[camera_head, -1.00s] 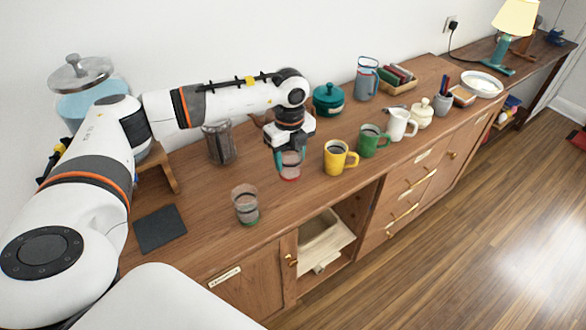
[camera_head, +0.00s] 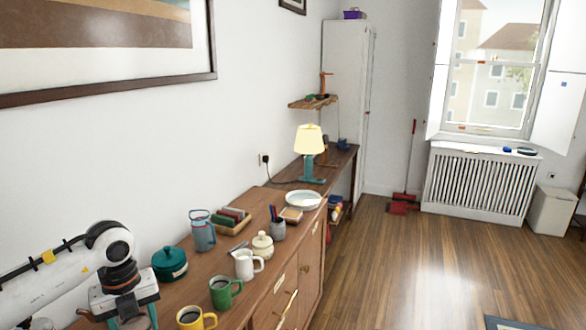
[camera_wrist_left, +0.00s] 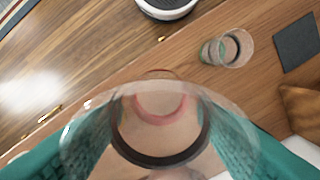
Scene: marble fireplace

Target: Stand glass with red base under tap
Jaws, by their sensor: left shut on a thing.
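My left gripper (camera_head: 134,318) is at the bottom left of the head view, pointing down over the sideboard. Its teal fingers are cut off by the lower edge. In the left wrist view the fingers (camera_wrist_left: 160,138) are shut on the clear glass with a red base (camera_wrist_left: 160,158), one on each side. I look down into this glass and see its red ring and a dark band. I cannot tell whether its base touches the wood. The tap and its dispenser are outside the head view. My right gripper is not in view.
A glass with a green base (camera_wrist_left: 232,48) and a dark mat (camera_wrist_left: 297,42) are on the sideboard. Yellow (camera_head: 192,319), green (camera_head: 221,294) and white (camera_head: 246,264) mugs line its front. A teal pot (camera_head: 169,264) and a blue pitcher (camera_head: 202,232) stand behind them.

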